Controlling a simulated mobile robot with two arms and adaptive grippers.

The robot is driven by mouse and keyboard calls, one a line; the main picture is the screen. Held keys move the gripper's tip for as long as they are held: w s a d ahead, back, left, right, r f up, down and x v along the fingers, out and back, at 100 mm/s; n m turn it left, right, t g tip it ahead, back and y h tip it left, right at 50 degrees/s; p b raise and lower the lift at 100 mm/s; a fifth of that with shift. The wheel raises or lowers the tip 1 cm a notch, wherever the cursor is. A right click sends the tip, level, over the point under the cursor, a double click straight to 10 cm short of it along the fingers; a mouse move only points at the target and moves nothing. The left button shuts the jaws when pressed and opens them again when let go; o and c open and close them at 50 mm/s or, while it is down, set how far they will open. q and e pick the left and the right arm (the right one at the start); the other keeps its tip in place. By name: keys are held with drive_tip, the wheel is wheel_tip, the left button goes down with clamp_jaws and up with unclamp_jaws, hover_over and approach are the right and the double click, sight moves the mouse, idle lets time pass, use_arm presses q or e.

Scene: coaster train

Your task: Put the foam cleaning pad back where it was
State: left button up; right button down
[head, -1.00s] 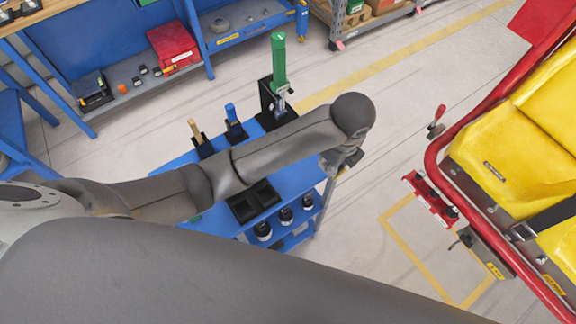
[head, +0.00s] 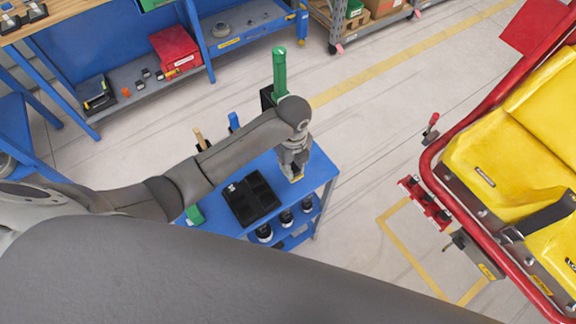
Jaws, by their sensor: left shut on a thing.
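My left gripper (head: 296,174) is over the right part of the blue cart top (head: 317,172). It is shut on a small yellowish piece, probably the foam cleaning pad (head: 297,179), which shows only as a sliver below the fingers. The fingers hide most of it, and I cannot tell whether it touches the cart top. A black tray with compartments (head: 251,199) lies on the cart to the left of the gripper. My right gripper is not in view.
A green-handled tool (head: 279,72) stands upright at the cart's back, partly behind my arm. A red-framed ride car with yellow seats (head: 510,150) is at the right, with open floor between.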

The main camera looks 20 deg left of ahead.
use_arm(q)
drive_tip(key=shift+w+a+f, duration=0.15)
drive_tip(key=shift+a+f, duration=0.25)
drive_tip(key=shift+f, duration=0.05)
drive_tip(key=f, duration=0.1)
drive_tip(key=p, duration=0.1)
drive_tip(key=f, duration=0.1)
drive_tip(key=shift+a+f+p, duration=0.25)
drive_tip(key=shift+f+p, duration=0.1)
drive_tip(key=shift+f, duration=0.5)
drive_tip(key=o, duration=0.9)
